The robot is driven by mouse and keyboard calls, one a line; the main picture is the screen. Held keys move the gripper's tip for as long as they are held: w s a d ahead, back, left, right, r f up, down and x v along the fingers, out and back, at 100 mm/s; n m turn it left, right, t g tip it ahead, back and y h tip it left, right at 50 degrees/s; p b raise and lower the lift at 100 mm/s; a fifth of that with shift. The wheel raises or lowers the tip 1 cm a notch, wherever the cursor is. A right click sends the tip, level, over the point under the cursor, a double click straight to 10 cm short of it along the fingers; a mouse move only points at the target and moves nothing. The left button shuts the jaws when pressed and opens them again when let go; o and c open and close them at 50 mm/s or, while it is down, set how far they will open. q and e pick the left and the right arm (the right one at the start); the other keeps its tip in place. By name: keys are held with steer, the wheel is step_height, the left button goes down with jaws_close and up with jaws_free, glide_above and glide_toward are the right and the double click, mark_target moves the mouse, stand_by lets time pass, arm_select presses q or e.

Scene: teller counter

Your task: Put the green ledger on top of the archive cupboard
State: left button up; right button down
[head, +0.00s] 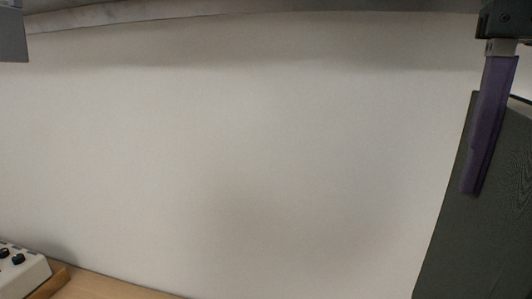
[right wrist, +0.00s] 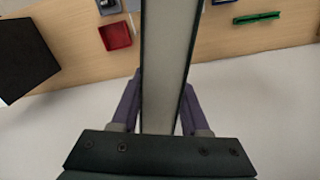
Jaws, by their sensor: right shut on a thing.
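A large dark grey-green book, which I take as the green ledger (head: 482,235), hangs below my right gripper (head: 480,190) at the right edge of the head view. One purple finger lies flat over its near cover. In the right wrist view the ledger (right wrist: 165,70) shows edge-on, pale pages between dark covers, with the purple fingers of the right gripper (right wrist: 160,105) pressed on both sides. Its far end runs out of the picture. I cannot make out the archive cupboard for certain in either view. My left gripper is out of view.
A white device with black knobs (head: 22,270) stands at the lower left on a wooden counter (head: 105,288). A pale wall fills the middle. In the right wrist view, a red tray (right wrist: 116,36), a thin green item (right wrist: 257,18) and a black block (right wrist: 25,55) show.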

steer(key=n, duration=0.4)
steer(key=r+n, duration=0.1)
steer(key=shift+s+a+n+p, duration=0.2)
steer(key=shift+a+n+p, duration=0.1)
steer(key=shift+n+p, duration=0.1)
steer(key=shift+r, duration=0.25)
steer(key=s+r+p, duration=0.2)
steer(key=r+p, duration=1.5)
steer(key=p, duration=0.2)
steer(key=s+r+p, duration=0.3)
steer(key=r+p, duration=1.5)
steer(key=p, duration=0.1)
steer(key=shift+s+r, duration=0.15)
steer(key=shift+s, duration=0.2)
